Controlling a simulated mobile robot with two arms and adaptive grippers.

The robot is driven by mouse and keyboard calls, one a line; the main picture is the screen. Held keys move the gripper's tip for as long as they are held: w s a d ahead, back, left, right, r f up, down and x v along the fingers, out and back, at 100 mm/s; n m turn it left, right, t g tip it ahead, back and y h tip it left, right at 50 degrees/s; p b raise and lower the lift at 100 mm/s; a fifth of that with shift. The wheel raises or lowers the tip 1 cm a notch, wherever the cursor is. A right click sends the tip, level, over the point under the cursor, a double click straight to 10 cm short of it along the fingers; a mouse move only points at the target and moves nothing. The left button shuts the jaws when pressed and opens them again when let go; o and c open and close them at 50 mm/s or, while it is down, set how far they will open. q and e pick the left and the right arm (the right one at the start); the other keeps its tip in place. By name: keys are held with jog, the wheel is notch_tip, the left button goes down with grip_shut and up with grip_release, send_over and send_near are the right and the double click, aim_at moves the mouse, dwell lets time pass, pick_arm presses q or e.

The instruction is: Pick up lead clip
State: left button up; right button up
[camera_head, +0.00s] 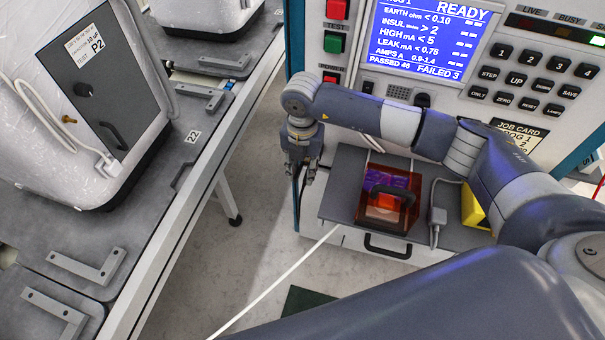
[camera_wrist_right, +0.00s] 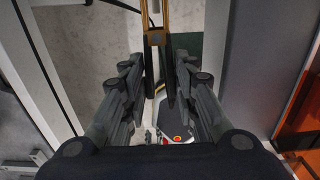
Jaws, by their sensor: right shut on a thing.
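My right gripper (camera_head: 302,165) hangs fingers down at the left edge of the test machine, left of the grey shelf. In the right wrist view its fingers (camera_wrist_right: 158,75) are closed in around a slim clip (camera_wrist_right: 155,38) with orange-brown arms and a dark middle, which I take to be the lead clip. The clip stands out past the fingertips, towards the top of that view. In the head view the clip is too small or hidden to make out. My left gripper is not in view.
The machine's panel (camera_head: 478,80) stands behind. A conveyor (camera_head: 165,250) with wrapped appliances runs along the left.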

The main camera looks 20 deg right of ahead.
notch_tip(320, 180, up, 24)
jog(key=r+b, duration=0.1)
jog(key=shift+s+a, duration=0.65)
jog(key=shift+s, duration=0.3)
jog(key=shift+s+a, duration=0.65)
jog(key=shift+s, duration=0.3)
jog(key=shift+f, duration=0.1)
